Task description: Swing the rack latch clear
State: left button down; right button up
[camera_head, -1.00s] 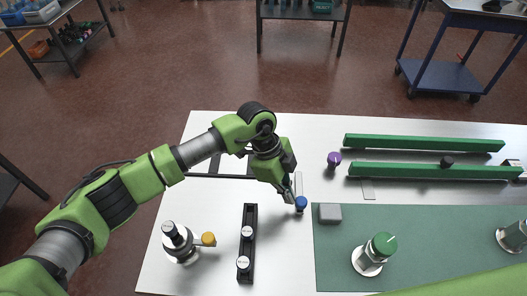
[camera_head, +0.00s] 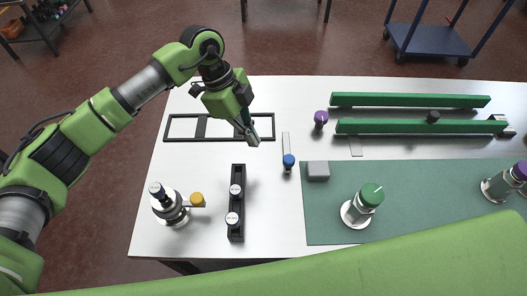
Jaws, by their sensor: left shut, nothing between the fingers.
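A thin grey strip (camera_head: 286,143) with a blue knob (camera_head: 288,160) at its near end lies on the white table, right of a flat black frame (camera_head: 220,139). It looks like the latch, though I cannot be sure. The strip points away from me, apart from the frame's right edge. My left gripper (camera_head: 254,140) is shut and empty, over the frame's right end and left of the blue knob, not touching the knob. My right gripper is out of view; only a green part of my body shows along the bottom.
Bare table lies between holder and mat (camera_head: 420,190).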

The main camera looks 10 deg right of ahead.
pick_arm(q)
jog(key=v, duration=0.3)
jog(key=shift+w+a+r+b, duration=0.1)
jog(key=shift+a+r+b, duration=0.1)
jog(key=shift+b, duration=0.15)
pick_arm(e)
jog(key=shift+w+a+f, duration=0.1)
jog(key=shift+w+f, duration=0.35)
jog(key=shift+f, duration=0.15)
